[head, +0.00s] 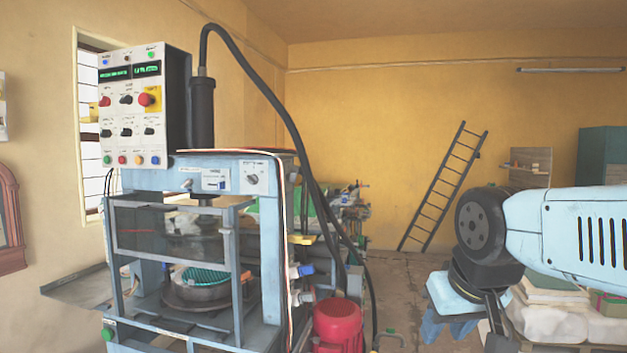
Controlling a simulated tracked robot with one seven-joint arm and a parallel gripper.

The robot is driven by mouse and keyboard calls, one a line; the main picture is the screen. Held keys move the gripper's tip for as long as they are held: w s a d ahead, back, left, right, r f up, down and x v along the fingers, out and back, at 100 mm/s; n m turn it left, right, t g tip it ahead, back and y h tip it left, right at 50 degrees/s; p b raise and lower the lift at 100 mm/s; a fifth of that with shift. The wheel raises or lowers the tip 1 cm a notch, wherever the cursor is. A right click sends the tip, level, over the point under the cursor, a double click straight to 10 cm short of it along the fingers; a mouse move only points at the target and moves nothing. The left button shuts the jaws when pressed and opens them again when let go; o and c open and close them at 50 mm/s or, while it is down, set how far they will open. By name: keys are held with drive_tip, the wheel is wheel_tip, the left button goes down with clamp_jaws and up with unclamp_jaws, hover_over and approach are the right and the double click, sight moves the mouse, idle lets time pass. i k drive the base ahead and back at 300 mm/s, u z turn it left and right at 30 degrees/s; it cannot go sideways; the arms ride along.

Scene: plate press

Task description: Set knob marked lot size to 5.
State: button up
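The press's white control panel (132,150) stands at upper left, with green-lit displays (130,72), several small black knobs (126,132) and coloured buttons. A separate dial knob (252,179) sits on a white plate on the blue press frame, below and right of the panel. The labels and scale marks are too small to read, so I cannot tell which knob is marked lot size or its setting. My gripper (497,335) is at the lower right, far from the panel and touching no knob. It is partly cut off by the bottom edge, and its fingers are unclear.
The blue press frame (271,245) has a clear guard and a round plate inside. A black hose (268,82) arches down its right side. A red motor (338,325) stands at its foot. Wrapped stacks (555,318) lie behind my arm. A ladder (441,190) leans on the back wall.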

sight(291, 178)
drive_tip(key=z, duration=0.1)
drive_tip(key=i, duration=1)
drive_tip(key=u, duration=0.1)
